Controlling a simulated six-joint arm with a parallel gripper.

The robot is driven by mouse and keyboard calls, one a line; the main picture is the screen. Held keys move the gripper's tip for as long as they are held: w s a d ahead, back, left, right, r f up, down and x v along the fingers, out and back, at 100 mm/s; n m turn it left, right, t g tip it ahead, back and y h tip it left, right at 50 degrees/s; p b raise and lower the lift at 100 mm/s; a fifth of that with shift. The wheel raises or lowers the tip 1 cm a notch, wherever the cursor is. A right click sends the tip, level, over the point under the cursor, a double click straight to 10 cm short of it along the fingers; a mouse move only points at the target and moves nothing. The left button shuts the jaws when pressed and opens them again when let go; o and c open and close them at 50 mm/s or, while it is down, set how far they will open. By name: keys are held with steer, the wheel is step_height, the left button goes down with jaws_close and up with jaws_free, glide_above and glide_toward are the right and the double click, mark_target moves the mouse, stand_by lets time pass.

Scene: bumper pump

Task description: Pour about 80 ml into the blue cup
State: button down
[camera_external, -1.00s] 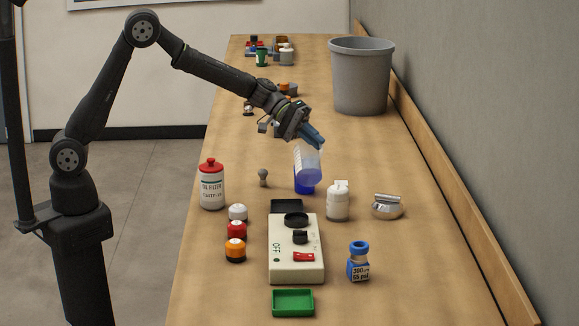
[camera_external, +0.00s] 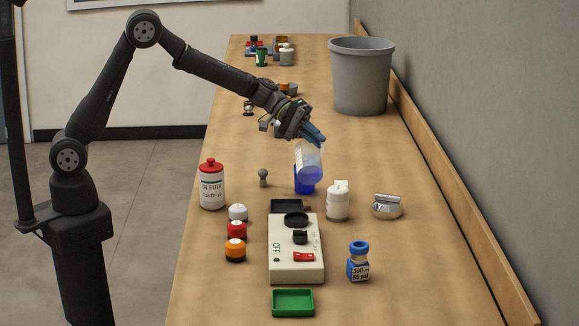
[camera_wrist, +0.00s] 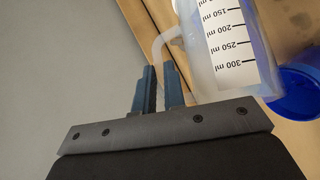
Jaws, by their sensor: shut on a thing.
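My gripper (camera_external: 315,137) is shut on the handle of a clear measuring jug (camera_external: 309,161). The jug is tilted and held over the blue cup (camera_external: 304,184), overlapping its upper part in the external view. In the wrist view, the jug (camera_wrist: 205,50) has a white scale with marks from 150 to 300 ml, and its pale handle runs to between the fingers (camera_wrist: 160,92). The blue cup (camera_wrist: 298,98) shows beside the jug at the right edge. A bluish tint shows in the lower jug. I cannot make out a stream or the cup's fill level.
A white bottle (camera_external: 338,202) stands close to the right of the cup, and a small grey knob (camera_external: 263,177) to its left. A device with buttons (camera_external: 283,262) lies in front. A red-capped bottle (camera_external: 211,186) stands left. A grey bin (camera_external: 361,78) stands at the back right.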

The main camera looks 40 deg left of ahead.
mark_target(313, 157)
steer(key=shift+w+a+r+n+h+p, duration=0.2)
steer(key=shift+w+a+n+h+p, duration=0.1)
steer(key=shift+w+a+p, duration=0.15)
stand_by(0.7)
steer(key=shift+w+d+r+p, duration=0.1)
steer(key=shift+p, duration=0.2)
stand_by(0.3)
steer(key=shift+s+d+f+m+t+y, duration=0.2)
steer(key=shift+s+d+f+m+y, duration=0.15)
steer(key=shift+s+d+y, duration=0.25)
steer(key=shift+s+d+f+m+t+y, duration=0.2)
steer(key=shift+s+d+f+m+y, duration=0.15)
steer(key=shift+s+d, duration=0.3)
steer(key=shift+f+y, duration=0.25)
steer(key=shift+f, duration=0.05)
steer(key=shift+s+d+f+m+t+y, duration=0.1)
steer(key=shift+d+f+m+t+y, duration=0.1)
steer(key=shift+d+m+t+y, duration=0.15)
steer(key=shift+s+t, duration=0.15)
steer(key=shift+t, duration=0.1)
steer(key=shift+d+m+y, duration=0.1)
steer(key=shift+m+y, duration=0.15)
steer(key=shift+y, duration=0.1)
stand_by(0.4)
